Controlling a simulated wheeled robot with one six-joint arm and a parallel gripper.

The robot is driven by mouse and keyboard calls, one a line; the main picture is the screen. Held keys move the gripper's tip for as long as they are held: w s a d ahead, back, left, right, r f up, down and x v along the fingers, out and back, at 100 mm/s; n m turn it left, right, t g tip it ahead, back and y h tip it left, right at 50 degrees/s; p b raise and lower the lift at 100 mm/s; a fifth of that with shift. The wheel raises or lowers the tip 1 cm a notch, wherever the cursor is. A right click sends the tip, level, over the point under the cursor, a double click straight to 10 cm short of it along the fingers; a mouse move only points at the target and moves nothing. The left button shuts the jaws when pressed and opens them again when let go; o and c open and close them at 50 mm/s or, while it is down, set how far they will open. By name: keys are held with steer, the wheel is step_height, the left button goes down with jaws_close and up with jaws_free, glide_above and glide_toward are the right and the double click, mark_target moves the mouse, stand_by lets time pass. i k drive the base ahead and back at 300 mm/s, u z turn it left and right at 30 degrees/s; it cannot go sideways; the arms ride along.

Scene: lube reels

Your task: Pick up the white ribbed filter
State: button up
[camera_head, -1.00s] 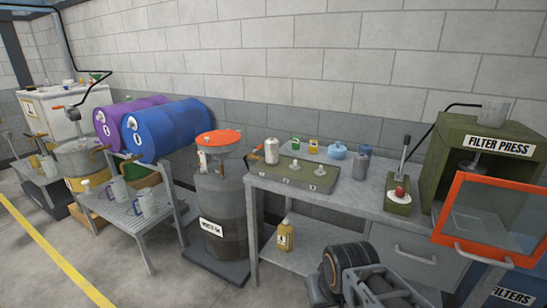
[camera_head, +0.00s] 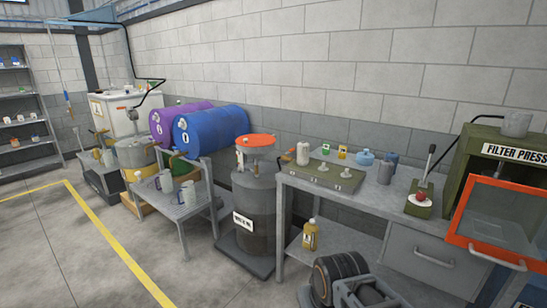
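A small off-white cylinder (camera_head: 303,153) stands upright at the left back of the grey workbench (camera_head: 376,207), beside a green case. It is the nearest match to the white ribbed filter, but it is too small to make out ribs. A grey cylinder (camera_head: 386,173) stands further right on the bench, and another grey cylinder (camera_head: 516,124) sits on top of the filter press. Dark rounded parts and a grey frame, apparently my folded arm, show at the bottom, in front of the bench. I cannot make out my gripper's fingertips, and nothing touches the off-white cylinder.
The green filter press (camera_head: 490,160) has an open orange-framed door (camera_head: 495,222) jutting forward. An orange-topped grey drum (camera_head: 255,210) stands left of the bench. A rack with jugs (camera_head: 182,205) and drums is beyond it. Shelves (camera_head: 20,120) stand far left. Left floor is free.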

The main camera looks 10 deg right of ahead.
mark_target(301, 160)
steer(key=u, duration=0.75)
steer(key=i, duration=1.5)
steer(key=u, duration=0.25)
steer(key=i, duration=1.2)
steer(key=z, duration=1.45)
steer(key=i, duration=0.95)
steer(key=z, duration=1)
